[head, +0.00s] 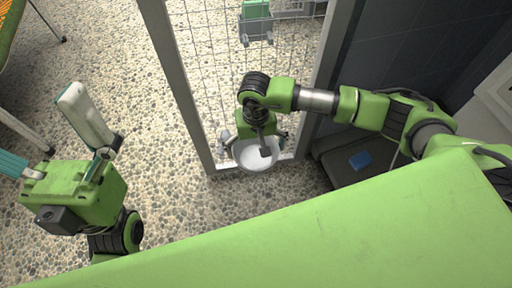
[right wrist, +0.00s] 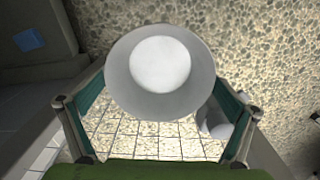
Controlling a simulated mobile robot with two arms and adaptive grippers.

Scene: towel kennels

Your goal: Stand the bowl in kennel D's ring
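The white bowl (head: 252,160) is low at the foot of the wire gate (head: 195,95), its opening facing up. In the right wrist view the bowl (right wrist: 160,65) lies between the two fingertips, which meet its rim on opposite sides. My right gripper (head: 256,140) points down and is shut on it across its width. I cannot make out kennel D's ring; the bowl and gripper cover that spot, and no letter is readable. My left gripper (head: 40,125) is open and empty above the floor at the left.
A blue object (head: 360,161) lies on a dark grey platform (head: 345,145) right of the gate. A grey holder (head: 256,28) with a green item shows behind the mesh.

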